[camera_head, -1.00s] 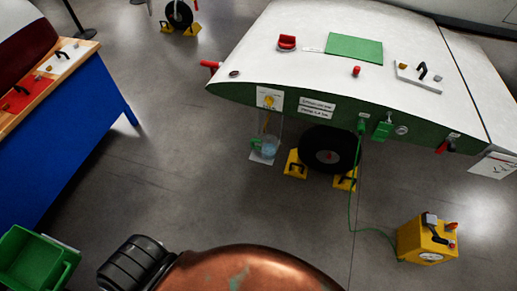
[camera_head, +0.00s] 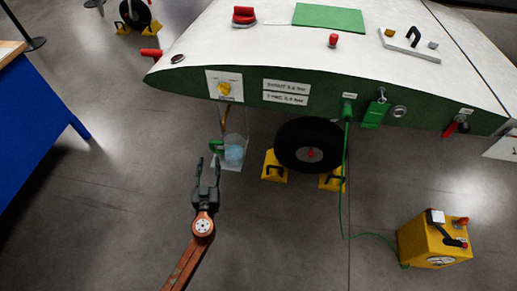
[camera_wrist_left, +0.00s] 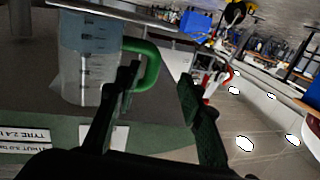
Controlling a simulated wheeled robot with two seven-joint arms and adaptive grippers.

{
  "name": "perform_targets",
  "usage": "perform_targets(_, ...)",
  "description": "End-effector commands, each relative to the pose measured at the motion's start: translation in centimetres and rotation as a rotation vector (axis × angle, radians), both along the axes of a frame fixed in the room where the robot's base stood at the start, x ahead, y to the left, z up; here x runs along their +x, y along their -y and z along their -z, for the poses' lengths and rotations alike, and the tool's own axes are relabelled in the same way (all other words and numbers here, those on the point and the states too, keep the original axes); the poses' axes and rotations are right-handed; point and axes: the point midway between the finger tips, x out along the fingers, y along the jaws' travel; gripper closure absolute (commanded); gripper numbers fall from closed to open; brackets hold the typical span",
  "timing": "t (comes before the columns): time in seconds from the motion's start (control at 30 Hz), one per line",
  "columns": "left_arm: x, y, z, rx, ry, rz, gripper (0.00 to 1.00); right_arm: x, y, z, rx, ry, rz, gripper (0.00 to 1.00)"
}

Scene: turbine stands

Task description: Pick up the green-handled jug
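The jug is clear with bluish liquid (camera_head: 234,153) and stands on a small hanging shelf under the wing's yellow drain knob (camera_head: 224,88). Its green handle (camera_head: 216,147) is on its left in the head view. In the left wrist view the jug (camera_wrist_left: 85,60) is at upper left, with the handle (camera_wrist_left: 150,66) facing my fingers. My left gripper (camera_head: 208,165) is open and empty, just below the handle. In the wrist view its fingers (camera_wrist_left: 160,78) are apart, with the handle near the left fingertip; I cannot tell whether they touch. My right gripper is not in view.
The white wing with green edge (camera_head: 330,85) overhangs the jug. A wheel (camera_head: 309,146) with yellow chocks (camera_head: 274,168) stands to the right. A yellow box (camera_head: 433,240) sits on the floor with a green hose. A blue table (camera_head: 38,125) is at left. Floor between is clear.

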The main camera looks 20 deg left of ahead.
Motion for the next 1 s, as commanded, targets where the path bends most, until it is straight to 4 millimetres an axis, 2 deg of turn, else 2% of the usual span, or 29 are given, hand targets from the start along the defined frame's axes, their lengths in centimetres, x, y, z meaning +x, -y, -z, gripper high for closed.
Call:
perform_targets(0.13,1.5,0.1,-0.9,0.001,0.029,0.015,0.64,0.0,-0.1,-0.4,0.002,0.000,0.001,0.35)
perform_targets(0.37,3.7,-0.9,-0.8,0.001,0.027,0.015,0.64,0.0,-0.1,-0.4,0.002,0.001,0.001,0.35)
perform_targets(0.6,6.8,-2.4,-0.7,0.001,0.025,0.014,0.64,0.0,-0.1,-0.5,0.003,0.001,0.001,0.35)
perform_targets(0.73,7.6,-2.8,-0.6,0.000,0.025,0.015,0.64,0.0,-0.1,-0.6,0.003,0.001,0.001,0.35)
perform_targets(0.97,7.7,-2.9,-0.6,-0.001,0.024,0.015,0.64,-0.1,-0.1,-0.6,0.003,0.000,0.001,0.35)
perform_targets(1.0,7.6,-2.9,-0.6,-0.001,0.024,0.015,0.67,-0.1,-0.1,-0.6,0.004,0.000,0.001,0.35)
